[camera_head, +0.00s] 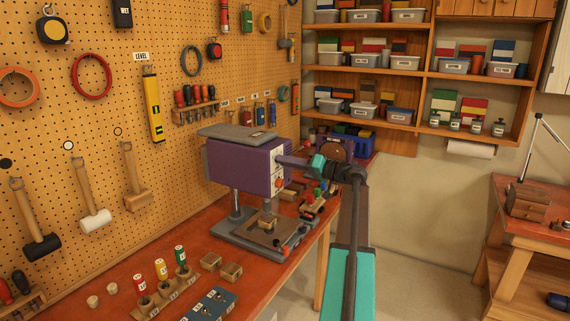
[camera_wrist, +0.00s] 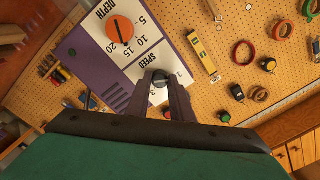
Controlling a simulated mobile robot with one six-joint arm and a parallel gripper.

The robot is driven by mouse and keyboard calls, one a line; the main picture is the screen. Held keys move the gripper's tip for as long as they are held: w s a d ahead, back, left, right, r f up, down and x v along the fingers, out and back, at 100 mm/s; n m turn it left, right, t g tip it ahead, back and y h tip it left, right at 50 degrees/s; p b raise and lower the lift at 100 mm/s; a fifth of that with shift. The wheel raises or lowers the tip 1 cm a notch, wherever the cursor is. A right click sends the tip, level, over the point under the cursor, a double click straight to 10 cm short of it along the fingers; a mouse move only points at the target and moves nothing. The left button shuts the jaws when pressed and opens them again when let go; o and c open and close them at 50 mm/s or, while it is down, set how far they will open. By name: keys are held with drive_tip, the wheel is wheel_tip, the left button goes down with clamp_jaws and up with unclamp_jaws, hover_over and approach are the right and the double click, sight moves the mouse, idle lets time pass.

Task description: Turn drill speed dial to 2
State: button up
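The drill press (camera_head: 235,168) stands on the red bench, with a purple head and a pale control panel (camera_wrist: 140,40). In the wrist view the small dark speed dial (camera_wrist: 160,79) sits beside the SPEED label, with small numerals around it. Its pointer is too dark to read. My gripper (camera_wrist: 161,84) has one finger on each side of the dial, and the fingers appear closed on it. In the head view my gripper (camera_head: 284,160) reaches the panel from the right, and its fingers hide the dial there. The orange depth dial (camera_wrist: 119,29) is beside it; it also shows below my gripper (camera_head: 279,183).
The pegboard (camera_head: 110,75) with hanging tools is behind the drill. A wooden workpiece (camera_head: 268,220) lies on the drill's base. Bottles in a wooden holder (camera_head: 166,290) and a blue box (camera_head: 212,304) stand at the front of the bench. The floor right of the bench is clear.

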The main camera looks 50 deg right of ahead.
drive_tip(key=shift+a, duration=0.7)
clamp_jaws()
drive_tip(key=shift+d+r, duration=0.1)
drive_tip(key=shift+d, duration=0.5)
drive_tip(key=shift+d+r+m+b, duration=0.1)
drive_tip(key=shift+m+b, duration=0.45)
drive_tip(key=shift+m, duration=2.45)
drive_tip(key=shift+d+m+b, duration=0.1)
drive_tip(key=shift+m+b, duration=0.4)
drive_tip(key=shift+m, duration=2.5)
